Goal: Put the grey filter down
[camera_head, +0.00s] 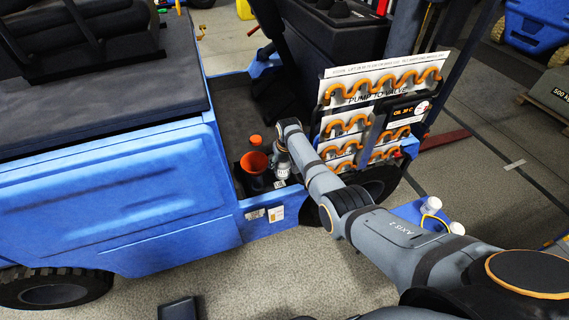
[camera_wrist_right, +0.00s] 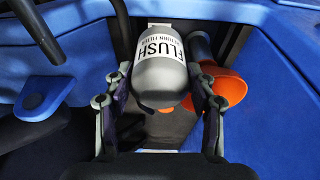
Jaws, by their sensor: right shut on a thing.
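The grey filter (camera_wrist_right: 160,75) is a rounded grey cylinder with a white label reading "FLUSH RETURN FILTER", upside down in the right wrist view. My right gripper (camera_wrist_right: 159,88) is shut on it, one finger on each side. In the head view the filter (camera_head: 282,165) shows small below my right gripper (camera_head: 280,149), over the floor of the blue vehicle. I cannot tell whether its bottom touches anything. My left gripper is not in view.
An orange funnel (camera_head: 254,163) stands just left of the filter; it also shows right of the gripper in the right wrist view (camera_wrist_right: 229,88). A small orange-topped thing (camera_head: 256,140) is behind it.

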